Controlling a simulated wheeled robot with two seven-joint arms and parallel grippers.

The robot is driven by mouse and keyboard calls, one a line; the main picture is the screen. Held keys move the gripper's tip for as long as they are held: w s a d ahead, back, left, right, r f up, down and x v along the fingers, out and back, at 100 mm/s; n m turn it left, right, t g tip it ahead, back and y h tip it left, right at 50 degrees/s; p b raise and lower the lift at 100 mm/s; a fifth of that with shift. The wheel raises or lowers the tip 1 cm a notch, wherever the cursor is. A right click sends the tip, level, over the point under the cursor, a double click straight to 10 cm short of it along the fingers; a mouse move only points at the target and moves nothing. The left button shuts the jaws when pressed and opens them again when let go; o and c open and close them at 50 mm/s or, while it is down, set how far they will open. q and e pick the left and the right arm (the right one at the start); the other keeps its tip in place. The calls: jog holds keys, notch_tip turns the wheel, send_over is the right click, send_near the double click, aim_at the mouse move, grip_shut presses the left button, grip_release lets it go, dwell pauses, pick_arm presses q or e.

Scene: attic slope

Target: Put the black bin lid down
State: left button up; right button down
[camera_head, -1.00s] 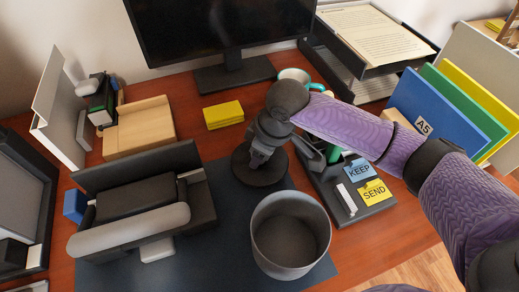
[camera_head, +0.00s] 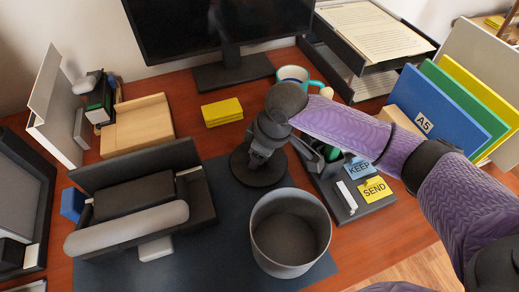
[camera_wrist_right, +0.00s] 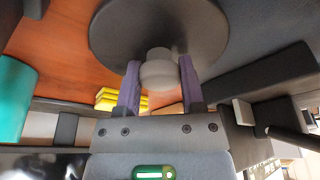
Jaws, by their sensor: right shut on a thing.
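The black bin lid (camera_head: 243,172) is a dark round disc behind the open bin, over the dark desk mat. My right gripper (camera_head: 262,148) is above it. In the right wrist view the lid (camera_wrist_right: 205,28) fills the top, and its pale knob (camera_wrist_right: 158,76) sits between the fingers of my right gripper (camera_wrist_right: 158,66), which is shut on it. I cannot tell whether the lid touches the mat. The grey bin (camera_head: 290,267) stands upright and open at the front of the mat, apart from the lid. My left gripper is not in view.
A tray with KEEP and SEND notes (camera_head: 378,206) stands right of the lid. A teal mug (camera_head: 315,86) and yellow sticky notes (camera_head: 222,112) lie behind. Bare mat (camera_head: 222,235) shows left of the bin.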

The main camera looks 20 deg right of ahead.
aim_at(271, 166)
jog(key=shift+c, duration=2)
grip_release()
jog(key=shift+o, duration=1.3)
pick_arm(q)
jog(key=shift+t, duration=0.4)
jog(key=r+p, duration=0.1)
jog(key=p, duration=0.1)
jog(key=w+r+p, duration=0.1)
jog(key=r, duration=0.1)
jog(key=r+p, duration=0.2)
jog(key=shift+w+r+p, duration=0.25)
jog(key=shift+p, duration=0.1)
pick_arm(e)
jog(key=v, duration=1)
jog(key=shift+r, duration=0.1)
